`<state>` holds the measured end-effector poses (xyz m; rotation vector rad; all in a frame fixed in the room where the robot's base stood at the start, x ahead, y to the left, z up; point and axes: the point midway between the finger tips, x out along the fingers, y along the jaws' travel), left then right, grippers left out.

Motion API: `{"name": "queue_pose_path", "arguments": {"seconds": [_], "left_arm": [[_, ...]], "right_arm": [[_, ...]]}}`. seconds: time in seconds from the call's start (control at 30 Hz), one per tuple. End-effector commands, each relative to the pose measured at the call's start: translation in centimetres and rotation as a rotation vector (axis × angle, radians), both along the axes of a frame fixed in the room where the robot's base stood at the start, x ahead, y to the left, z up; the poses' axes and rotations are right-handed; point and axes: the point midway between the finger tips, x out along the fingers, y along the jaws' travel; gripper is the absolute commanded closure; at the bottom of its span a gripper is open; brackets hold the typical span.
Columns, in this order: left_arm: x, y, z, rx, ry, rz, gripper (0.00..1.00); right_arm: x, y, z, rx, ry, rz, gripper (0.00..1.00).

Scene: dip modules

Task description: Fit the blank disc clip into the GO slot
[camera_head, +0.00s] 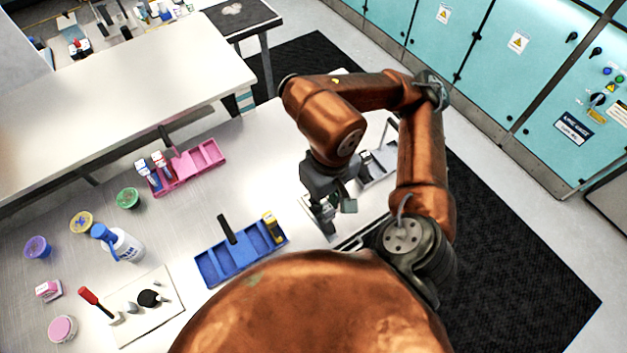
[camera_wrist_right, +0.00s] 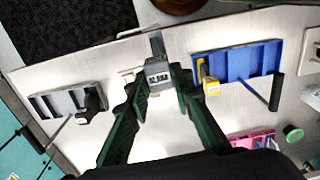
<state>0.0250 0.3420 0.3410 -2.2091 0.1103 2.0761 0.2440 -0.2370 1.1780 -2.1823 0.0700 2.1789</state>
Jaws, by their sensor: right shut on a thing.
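My right gripper (camera_head: 333,208) is over the table's right part, between the blue tray and the grey tray. In the right wrist view its green fingers (camera_wrist_right: 160,88) are shut on a grey clip (camera_wrist_right: 157,70) with a white label and dark marks. I cannot confirm from the label that it is the blank disc clip. A metal part shows at the clip's far end. The blue tray (camera_head: 222,268) has several compartments and holds a yellow clip (camera_head: 273,227) at its right end. The grey tray (camera_head: 375,170) is partly hidden by my arm. No GO marking is legible. My left gripper is not visible.
A pink tray (camera_head: 205,158) with clips stands at the back left. Upright dark handles rise from the trays. Bare table separates the blue and pink trays.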

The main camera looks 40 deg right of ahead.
Motion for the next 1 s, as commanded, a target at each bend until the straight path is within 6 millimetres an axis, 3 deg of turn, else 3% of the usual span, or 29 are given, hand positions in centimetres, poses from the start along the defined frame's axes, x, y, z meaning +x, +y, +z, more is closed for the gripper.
{"name": "queue_pose_path", "arguments": {"seconds": [0.03,0.27,0.53,0.73,1.0], "left_arm": [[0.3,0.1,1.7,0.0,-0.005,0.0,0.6],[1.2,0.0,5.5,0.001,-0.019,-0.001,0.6],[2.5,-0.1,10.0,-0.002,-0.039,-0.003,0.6],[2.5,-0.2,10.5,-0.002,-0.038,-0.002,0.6],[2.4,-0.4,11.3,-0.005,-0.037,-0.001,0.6]], "right_arm": [[0.0,-0.1,0.6,0.0,0.005,-0.003,1.0],[0.6,-0.8,0.0,-0.006,0.008,-0.002,1.0],[2.6,-1.8,-1.0,-0.008,0.008,-0.005,1.0],[6.8,-3.9,-3.7,-0.006,0.008,-0.008,1.0],[9.9,-5.4,-8.0,-0.006,0.005,-0.002,1.0]]}}
